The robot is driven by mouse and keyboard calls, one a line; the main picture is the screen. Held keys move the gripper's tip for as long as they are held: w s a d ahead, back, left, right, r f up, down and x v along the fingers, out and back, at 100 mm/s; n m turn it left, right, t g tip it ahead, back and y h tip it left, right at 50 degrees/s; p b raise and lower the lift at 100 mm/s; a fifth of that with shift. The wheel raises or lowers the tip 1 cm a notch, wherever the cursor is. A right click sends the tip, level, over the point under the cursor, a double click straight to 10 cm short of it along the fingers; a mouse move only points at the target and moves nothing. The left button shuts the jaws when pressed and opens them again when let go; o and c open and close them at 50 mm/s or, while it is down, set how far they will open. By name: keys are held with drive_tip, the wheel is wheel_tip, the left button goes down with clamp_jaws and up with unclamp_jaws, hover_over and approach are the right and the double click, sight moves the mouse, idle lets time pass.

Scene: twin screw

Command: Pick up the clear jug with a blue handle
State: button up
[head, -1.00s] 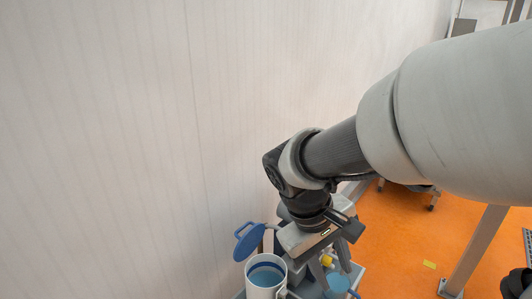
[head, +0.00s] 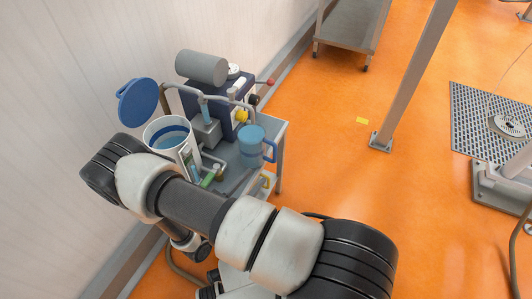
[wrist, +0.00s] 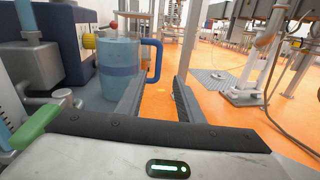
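The clear jug, bluish in the picture, (head: 251,149) stands upright on the grey cart, with its blue handle (head: 271,151) facing right. In the wrist view the jug (wrist: 118,66) is left of centre, ahead of my gripper, and its handle (wrist: 155,62) appears just beyond the fingertips. My gripper (wrist: 163,80) is open, with nothing between its two fingers. The left finger overlaps the jug's lower right side in the picture; I cannot tell whether they touch. In the head view my arm hides most of the gripper.
A white bucket (head: 158,130) with a raised blue lid (head: 138,103) stands left of the jug. A dark blue machine with a grey cylinder (head: 202,67) is behind it. A green-handled fitting (head: 211,176) sits nearby.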

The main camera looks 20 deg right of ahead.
sight(273, 160)
drive_tip(key=shift+n+t+y, duration=0.3)
drive_tip(key=shift+n+t, duration=0.3)
drive_tip(key=shift+n, duration=0.1)
drive_tip(key=w+d+f, duration=0.1)
drive_tip(key=w+d, duration=0.1)
drive_tip(key=d, duration=0.1)
drive_tip(key=w+d+f+b, duration=0.1)
drive_tip(key=w+d, duration=0.1)
drive_tip(key=d, duration=0.1)
drive_tip(key=w+d+f, duration=0.1)
drive_tip(key=w+d, duration=0.1)
drive_tip(key=d, duration=0.1)
drive_tip(key=shift+w+b, duration=0.35)
drive_tip(key=shift+w, duration=0.05)
drive_tip(key=b+x, duration=0.1)
drive_tip(key=x, duration=0.5)
drive_tip(key=shift+r, duration=0.2)
drive_tip(key=shift+d, duration=0.1)
clamp_jaws()
drive_tip(key=shift+r, duration=0.15)
